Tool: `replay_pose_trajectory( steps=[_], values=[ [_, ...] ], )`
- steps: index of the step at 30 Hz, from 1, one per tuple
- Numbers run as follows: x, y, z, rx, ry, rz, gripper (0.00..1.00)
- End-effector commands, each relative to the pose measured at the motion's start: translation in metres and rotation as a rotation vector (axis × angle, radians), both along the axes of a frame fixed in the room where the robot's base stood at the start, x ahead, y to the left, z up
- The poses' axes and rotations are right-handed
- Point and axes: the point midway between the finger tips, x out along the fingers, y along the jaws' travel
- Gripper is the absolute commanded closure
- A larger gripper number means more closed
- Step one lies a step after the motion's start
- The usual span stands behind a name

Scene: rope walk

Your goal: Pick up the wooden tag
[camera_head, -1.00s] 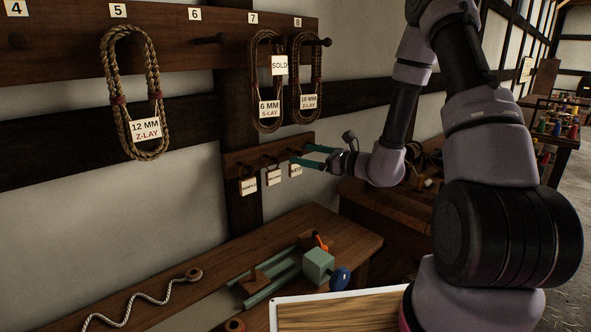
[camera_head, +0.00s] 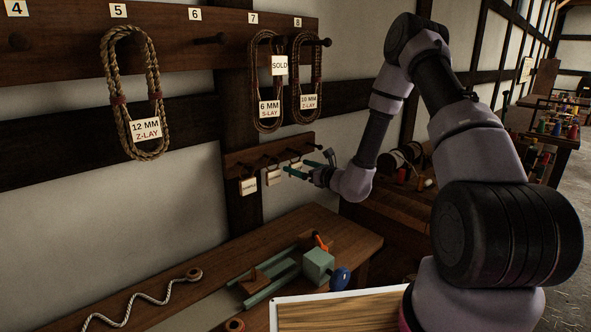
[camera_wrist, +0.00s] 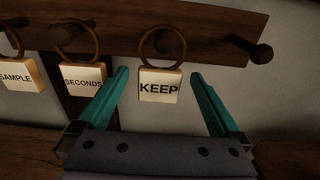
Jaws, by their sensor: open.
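Three wooden tags hang by rings from pegs on a small wall rail. In the wrist view they read SAMPLE (camera_wrist: 20,77), SECONDS (camera_wrist: 84,79) and KEEP (camera_wrist: 160,88). My gripper (camera_wrist: 160,80) is open, its teal fingers on either side of the KEEP tag with a gap at each side. In the head view my gripper (camera_head: 291,171) is at the right end of the row and partly covers the KEEP tag. The SAMPLE tag (camera_head: 248,186) and SECONDS tag (camera_head: 273,177) show to its left.
The peg rail (camera_head: 240,160) has a bare peg (camera_wrist: 262,53) right of the KEEP tag. Rope coils (camera_head: 132,95) hang above on a long board. Below, a bench (camera_head: 325,222) carries a green clamp-like tool (camera_head: 318,265). A dark bench with spools (camera_head: 395,162) stands right.

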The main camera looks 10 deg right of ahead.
Motion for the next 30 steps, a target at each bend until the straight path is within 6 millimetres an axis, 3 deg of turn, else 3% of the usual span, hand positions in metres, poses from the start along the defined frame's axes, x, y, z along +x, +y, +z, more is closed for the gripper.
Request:
replay_pose_trajectory(
  steps=[5, 13, 18, 20, 30],
  values=[
    [0.017, 0.012, -0.001, 0.000, 0.000, 0.000, 0.00],
    [0.019, 0.013, -0.001, 0.000, 0.000, 0.000, 0.00],
    [0.019, 0.013, -0.001, -0.001, 0.001, 0.000, 0.65],
    [0.019, 0.013, -0.001, 0.000, 0.000, 0.000, 0.85],
    [0.019, 0.013, 0.002, -0.001, -0.001, 0.001, 0.85]
  ],
)
